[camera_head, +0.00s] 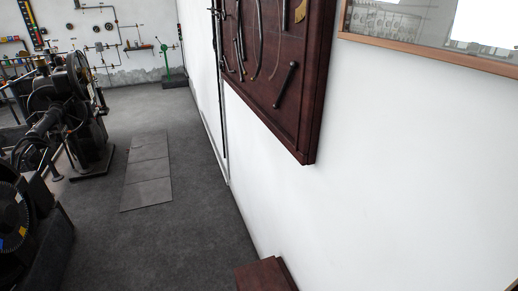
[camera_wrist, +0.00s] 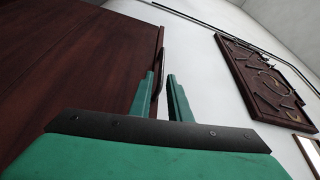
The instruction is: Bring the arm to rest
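My gripper (camera_wrist: 161,76) shows in the wrist view, with two green fingers beyond a dark plate on a green body. The fingers stand apart with a narrow gap. White wall and a thin dark edge show between or behind them, and I see nothing clearly held. My arm and gripper are not visible in the head view.
A dark red-brown wooden piece (camera_wrist: 80,60) fills the left of the wrist view, close to the fingers. A tool board (camera_head: 265,70) hangs on the white wall (camera_head: 400,180). Black machines (camera_head: 70,110) stand at left. Grey floor (camera_head: 180,235) between is clear. A low wooden piece (camera_head: 262,277) is at the bottom.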

